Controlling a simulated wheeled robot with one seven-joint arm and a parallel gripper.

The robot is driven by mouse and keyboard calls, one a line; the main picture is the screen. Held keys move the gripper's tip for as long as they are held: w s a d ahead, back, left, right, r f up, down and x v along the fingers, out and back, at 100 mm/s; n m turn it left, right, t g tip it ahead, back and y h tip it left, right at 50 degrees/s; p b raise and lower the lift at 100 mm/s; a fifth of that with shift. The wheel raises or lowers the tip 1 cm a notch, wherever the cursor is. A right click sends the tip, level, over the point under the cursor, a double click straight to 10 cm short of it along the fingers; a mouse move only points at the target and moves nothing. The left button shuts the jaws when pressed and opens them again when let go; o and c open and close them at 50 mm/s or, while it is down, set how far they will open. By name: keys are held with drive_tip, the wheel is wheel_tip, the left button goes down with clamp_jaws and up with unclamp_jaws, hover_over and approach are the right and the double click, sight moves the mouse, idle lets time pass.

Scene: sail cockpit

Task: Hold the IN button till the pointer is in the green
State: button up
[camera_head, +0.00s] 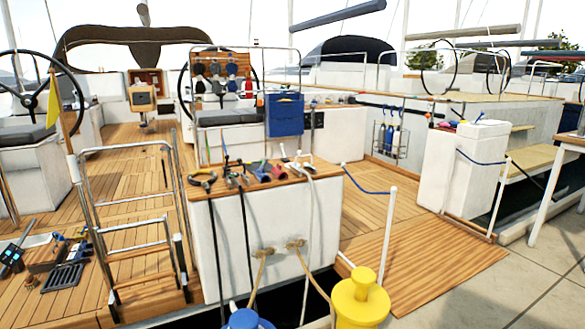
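I cannot make out an IN button, a pointer or a green zone anywhere in this view. A small wooden-framed box (142,98) stands far back on the deck at the left, but its face is too small to read. Behind it is another wooden-framed panel (146,80), also too small to read. My gripper is not in view.
A white locker (255,235) with tools on its wooden top stands in front, beside a steel ladder (130,225). Yellow (360,300) and blue (245,320) bollards stand at the near edge. A wooden gangway (425,262) leads aboard; dark gaps lie beside it. Steering wheels stand behind.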

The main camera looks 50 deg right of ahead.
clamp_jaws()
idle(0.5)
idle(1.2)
